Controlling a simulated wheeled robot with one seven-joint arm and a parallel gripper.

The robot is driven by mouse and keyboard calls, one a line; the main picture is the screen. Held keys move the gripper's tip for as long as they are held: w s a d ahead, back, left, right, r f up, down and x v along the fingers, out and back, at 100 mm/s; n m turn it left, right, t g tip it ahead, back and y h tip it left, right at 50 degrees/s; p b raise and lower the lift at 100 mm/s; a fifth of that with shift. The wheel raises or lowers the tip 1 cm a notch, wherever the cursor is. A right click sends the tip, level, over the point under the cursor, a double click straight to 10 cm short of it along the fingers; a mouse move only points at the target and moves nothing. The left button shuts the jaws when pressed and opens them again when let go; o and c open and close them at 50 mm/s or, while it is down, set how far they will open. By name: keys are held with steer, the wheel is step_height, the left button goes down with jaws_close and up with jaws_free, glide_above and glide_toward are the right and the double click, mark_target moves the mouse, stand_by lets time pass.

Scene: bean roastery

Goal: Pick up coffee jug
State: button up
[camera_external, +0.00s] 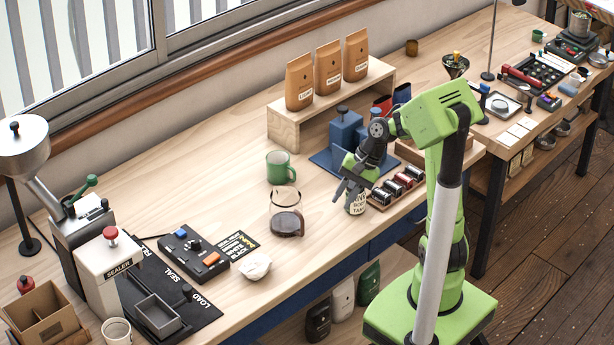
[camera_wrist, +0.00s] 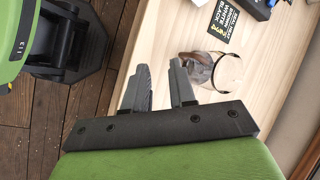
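The coffee jug (camera_external: 286,222) is a clear glass jug with dark coffee in its lower part. It stands upright on the wooden bench, in front of a green mug. In the wrist view the jug (camera_wrist: 222,72) is beyond and right of my fingers, and the right finger overlaps its edge. My gripper (camera_external: 344,193) is to the right of the jug in the external view, apart from it. In the wrist view my gripper (camera_wrist: 159,66) has its two fingers spread with a gap between them, and nothing is held.
The green mug (camera_external: 280,167) is behind the jug. A white crumpled item (camera_external: 255,266) and a black control box (camera_external: 193,254) lie to the left. The bench's front edge is close to the jug.

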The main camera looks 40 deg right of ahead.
mark_target(290, 216)
steer(key=w+d+f+m+t+y, duration=0.3)
steer(key=w+d+f+m+y, duration=0.2)
steer(key=d+f+m+y, duration=0.4)
steer(key=w+a+f+b, duration=0.1)
steer(key=a, duration=0.4)
steer(key=w+a+f+m+h+b, duration=0.1)
steer(key=w+a+f+b, duration=0.1)
steer(key=a, duration=0.4)
steer(key=w+a+f+h+b, duration=0.1)
steer(key=w+a, duration=0.1)
steer(key=a, duration=0.3)
steer(key=shift+w+a+f+m, duration=0.2)
steer(key=shift+a+m, duration=0.1)
steer(key=shift+r, duration=0.1)
jaws_close()
